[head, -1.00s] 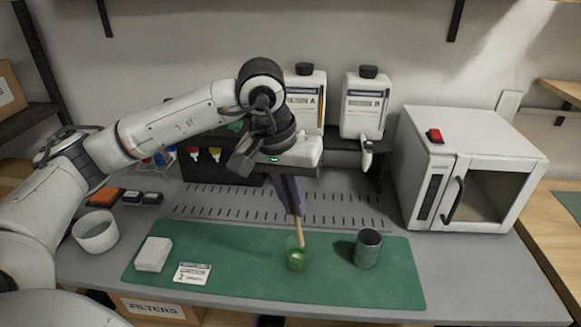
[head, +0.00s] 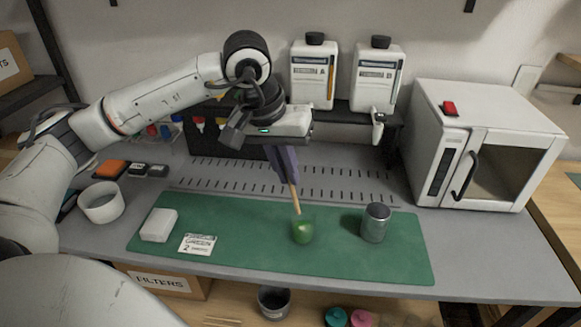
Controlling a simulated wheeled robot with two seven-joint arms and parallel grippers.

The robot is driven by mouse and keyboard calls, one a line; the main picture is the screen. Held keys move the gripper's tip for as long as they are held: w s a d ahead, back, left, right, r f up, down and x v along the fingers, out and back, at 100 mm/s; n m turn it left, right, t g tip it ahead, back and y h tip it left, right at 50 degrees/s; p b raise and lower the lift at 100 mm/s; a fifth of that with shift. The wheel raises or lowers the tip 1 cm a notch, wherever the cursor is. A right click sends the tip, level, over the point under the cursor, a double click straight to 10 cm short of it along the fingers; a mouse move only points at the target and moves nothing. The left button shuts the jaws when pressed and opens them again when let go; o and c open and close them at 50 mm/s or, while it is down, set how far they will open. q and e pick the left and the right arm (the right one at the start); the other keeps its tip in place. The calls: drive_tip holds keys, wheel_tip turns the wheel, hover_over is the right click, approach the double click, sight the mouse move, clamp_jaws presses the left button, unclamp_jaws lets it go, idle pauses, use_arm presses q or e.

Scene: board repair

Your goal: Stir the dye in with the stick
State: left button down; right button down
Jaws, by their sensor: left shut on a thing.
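My left gripper (head: 287,180) points down over the green mat (head: 335,260), shut on a wooden stick (head: 295,200). The stick's lower end is in a small clear cup (head: 303,230) that holds green dyed liquid. The cup stands on the mat below the gripper. The stick is tilted slightly, its top to the left. How far its tip reaches into the liquid is hard to tell. A card (head: 200,244) reading "GREEN" lies on the mat at the left. My right gripper is not in view.
A grey metal cup (head: 376,222) stands on the mat right of the clear cup. Resin bottles (head: 313,75) stand behind on a black stand. A white oven (head: 488,145) is at the right.

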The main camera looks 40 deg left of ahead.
sight(294, 199)
use_arm(q)
drive_tip(key=shift+s+b+x, duration=0.2)
drive_tip(key=shift+b+x, duration=0.6)
drive_tip(key=shift+x, duration=0.45)
drive_tip(key=shift+w+d+f+b, duration=0.1)
drive_tip(key=shift+f+b, duration=0.4)
drive_tip(key=shift+f, duration=0.2)
drive_tip(key=shift+w+f+b, duration=0.15)
drive_tip(key=shift+f+b, duration=0.4)
drive_tip(key=shift+f, duration=0.1)
drive_tip(key=shift+b+x, duration=0.75)
drive_tip(key=shift+x, duration=0.2)
drive_tip(key=shift+d+f+b, duration=0.15)
drive_tip(key=shift+f+b, duration=0.2)
drive_tip(key=shift+f, duration=0.2)
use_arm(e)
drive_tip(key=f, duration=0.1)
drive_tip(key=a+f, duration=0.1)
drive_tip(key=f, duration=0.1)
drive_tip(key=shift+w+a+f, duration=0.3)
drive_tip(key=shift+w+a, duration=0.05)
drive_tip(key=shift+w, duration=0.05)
use_arm(q)
drive_tip(key=shift+w, duration=0.1)
